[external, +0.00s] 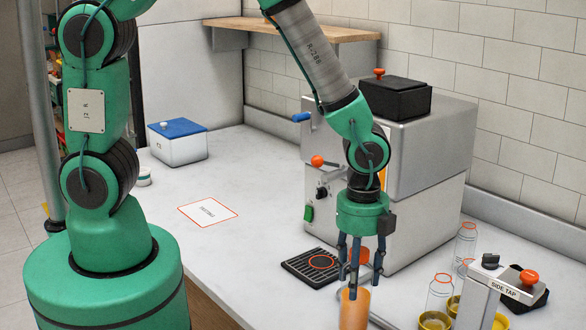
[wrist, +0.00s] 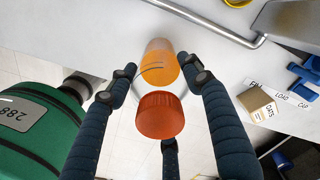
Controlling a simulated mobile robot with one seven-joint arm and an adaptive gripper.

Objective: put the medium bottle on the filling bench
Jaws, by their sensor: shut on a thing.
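My gripper (external: 357,270) points down at the front of the worktop. In the external view its fingers are around an orange-filled bottle (external: 354,308), which runs off the lower edge of the picture. In the wrist view my gripper (wrist: 165,95) is shut on this bottle, with its orange-red cap (wrist: 160,115) close to the camera and its orange body (wrist: 160,66) beyond. I take it for the medium bottle. The pale worktop (external: 250,250) has an orange-outlined marked rectangle (external: 207,212) with unreadable print. I cannot tell which part is named the filling bench.
A steel juicer (external: 425,195) stands behind my gripper, with a black drip tray (external: 300,268) at its foot. A blue-lidded box (external: 178,145) stands back left. The left worktop is mostly clear.

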